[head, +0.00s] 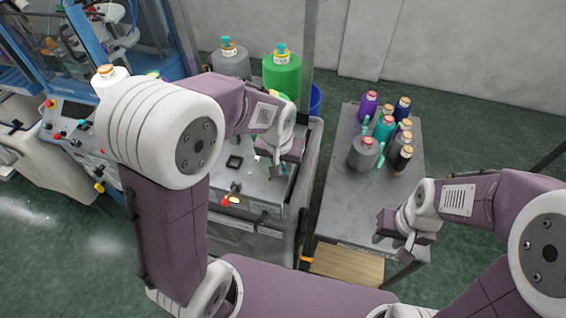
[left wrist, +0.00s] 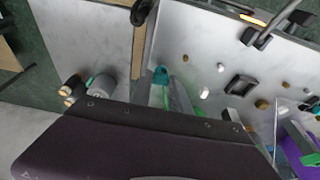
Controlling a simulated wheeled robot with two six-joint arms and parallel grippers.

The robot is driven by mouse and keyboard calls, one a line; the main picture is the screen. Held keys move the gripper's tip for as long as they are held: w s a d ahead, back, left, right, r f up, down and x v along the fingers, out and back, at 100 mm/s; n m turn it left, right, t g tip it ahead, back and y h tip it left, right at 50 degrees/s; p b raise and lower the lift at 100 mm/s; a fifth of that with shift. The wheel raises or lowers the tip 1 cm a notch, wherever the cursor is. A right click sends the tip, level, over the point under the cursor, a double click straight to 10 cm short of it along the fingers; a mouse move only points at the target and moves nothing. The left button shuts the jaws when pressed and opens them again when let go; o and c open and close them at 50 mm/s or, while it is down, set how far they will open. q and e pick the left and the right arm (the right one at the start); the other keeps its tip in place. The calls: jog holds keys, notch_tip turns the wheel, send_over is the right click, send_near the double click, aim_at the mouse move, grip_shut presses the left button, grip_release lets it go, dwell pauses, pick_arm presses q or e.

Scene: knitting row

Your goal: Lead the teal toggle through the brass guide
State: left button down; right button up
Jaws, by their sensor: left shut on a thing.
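My left gripper (head: 277,168) is low over the grey machine top in the head view. In the left wrist view a small teal toggle (left wrist: 161,75) shows at its fingertips, beyond the dark gripper body, and the gripper is shut on it. The gripper hides the toggle in the head view.
A side table (head: 340,195) holds several yarn cones, including a grey cone (head: 363,153), at its far part; its near part is clear. A large green cone (head: 282,74) and a grey one (head: 231,64) stand behind the machine top. A dark square part (head: 234,162) sits on the top.

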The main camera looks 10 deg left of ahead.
pick_arm(q)
jog(key=shift+f, duration=0.45)
jog(key=shift+a+r, duration=0.1)
jog(key=shift+a, duration=1.4)
jog(key=shift+w+a, duration=0.1)
jog(key=shift+a, duration=1.35)
